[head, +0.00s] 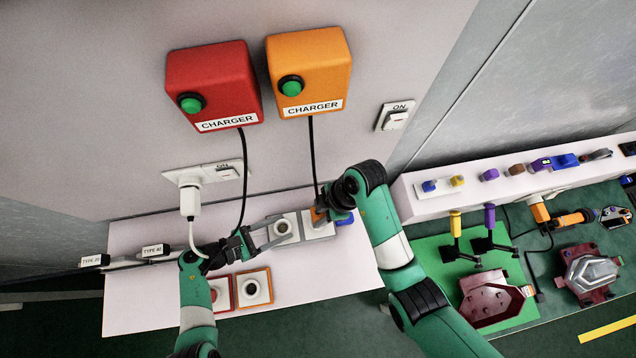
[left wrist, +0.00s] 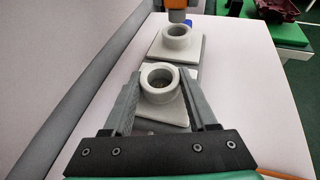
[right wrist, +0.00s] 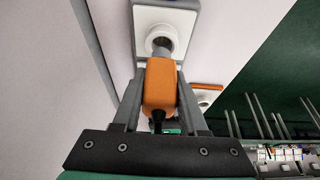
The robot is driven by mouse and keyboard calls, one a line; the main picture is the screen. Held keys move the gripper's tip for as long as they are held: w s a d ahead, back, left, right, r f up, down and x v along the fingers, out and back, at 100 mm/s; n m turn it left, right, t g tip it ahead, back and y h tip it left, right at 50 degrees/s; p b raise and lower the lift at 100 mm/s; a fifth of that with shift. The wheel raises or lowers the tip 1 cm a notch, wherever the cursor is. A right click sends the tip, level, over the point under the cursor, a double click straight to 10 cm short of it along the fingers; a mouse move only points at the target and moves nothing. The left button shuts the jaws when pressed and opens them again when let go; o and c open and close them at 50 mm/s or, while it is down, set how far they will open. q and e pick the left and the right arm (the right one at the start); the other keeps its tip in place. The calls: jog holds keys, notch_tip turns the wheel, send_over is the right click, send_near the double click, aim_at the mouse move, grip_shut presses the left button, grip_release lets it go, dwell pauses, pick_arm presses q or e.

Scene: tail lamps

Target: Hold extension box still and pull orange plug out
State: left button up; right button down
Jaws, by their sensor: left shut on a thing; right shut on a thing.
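The extension box (head: 299,236) is a grey and white block with round sockets, lying on the white table by the wall. My left gripper (head: 258,240) is shut on its near end; in the left wrist view its fingers flank the near socket (left wrist: 158,82). The orange plug (right wrist: 160,87) is between the fingers of my right gripper (right wrist: 156,95), which is shut on it. Its grey nose (right wrist: 162,51) shows between the orange body and the round socket (right wrist: 162,38). I cannot tell whether the tip is inside. The right arm partly hides the plug in the head view.
Red (head: 212,85) and orange (head: 309,72) chargers hang on the wall with black cables. A white plug (head: 190,203) sits in a wall socket. Red-framed (head: 219,294) and orange-framed (head: 254,289) sockets are on the table in front. A cluttered green bench (head: 440,256) is at right.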

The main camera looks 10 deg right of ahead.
jog(key=shift+r, duration=2.25)
pick_arm(q)
jog(key=o, duration=1.4)
jog(key=v, duration=1.2)
jog(key=shift+r, duration=0.1)
